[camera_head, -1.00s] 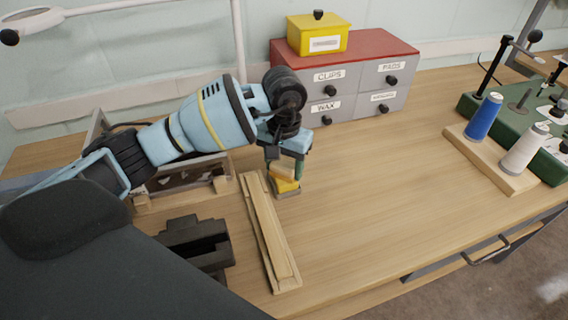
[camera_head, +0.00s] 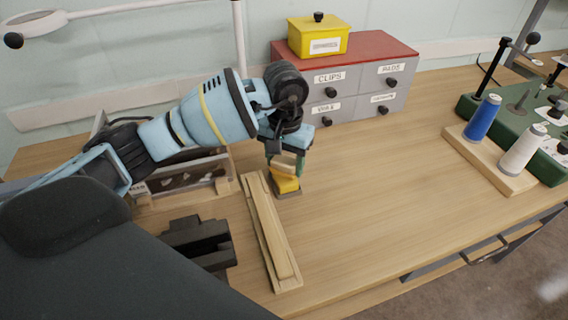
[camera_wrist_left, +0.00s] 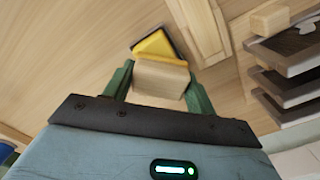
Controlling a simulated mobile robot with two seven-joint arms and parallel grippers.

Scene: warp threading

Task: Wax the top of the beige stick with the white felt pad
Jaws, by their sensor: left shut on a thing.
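The beige stick (camera_head: 270,226) lies in a long shallow wooden holder (camera_head: 287,285) on the bench, left of the middle. My left gripper (camera_head: 286,166) is just beyond the stick's far end and to its right. It is shut on a pale block, which shows between the green fingers in the left wrist view (camera_wrist_left: 161,79). I take this block for the felt pad; its underside is hidden. A yellow wax block (camera_head: 287,185) sits on a dark base right below the pad, and it also shows in the left wrist view (camera_wrist_left: 156,45). I cannot tell whether they touch.
A grey drawer cabinet (camera_head: 345,93) with a yellow box (camera_head: 318,38) on top stands at the back. A black stand (camera_head: 198,243) is left of the stick. Blue and white spools (camera_head: 482,118) stand at the right. The bench's middle is clear.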

